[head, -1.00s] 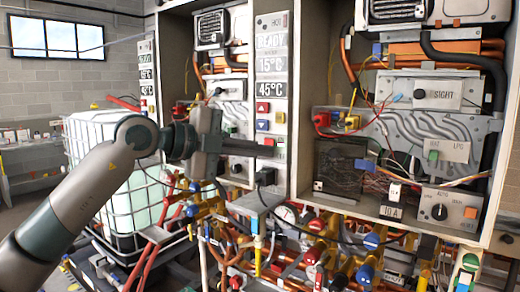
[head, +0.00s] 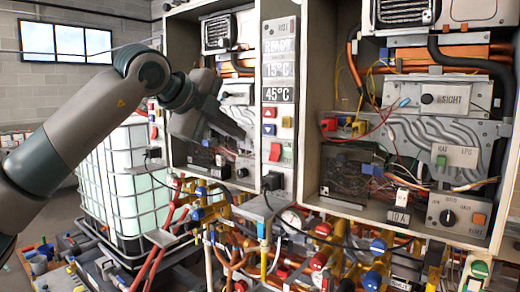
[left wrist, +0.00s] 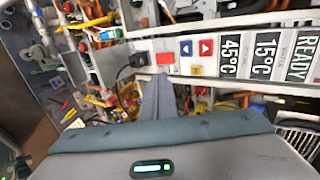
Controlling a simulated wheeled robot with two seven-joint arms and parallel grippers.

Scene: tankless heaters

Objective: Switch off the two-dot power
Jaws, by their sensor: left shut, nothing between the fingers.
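The control panel (head: 279,95) between the two heater cabinets reads READY, 15°C and 45°C. Below the readouts are a red button (head: 269,112), a blue button (head: 269,129) and a red rocker switch (head: 275,152). The red switch also shows in the left wrist view (left wrist: 165,58), just beyond the fingertips. My left gripper (head: 240,131) is shut and empty, left of this panel and apart from the switch in the head view. Its closed fingers also show in the left wrist view (left wrist: 157,82). I cannot make out dot marks. My right gripper is not in view.
A black plug with its cable (head: 272,182) sits below the switch. The right cabinet holds a grey AUTO knob box (head: 457,215) and loose wires. Crowded pipes and valves (head: 320,262) lie below the cabinets. A white caged tank (head: 115,185) stands at the left.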

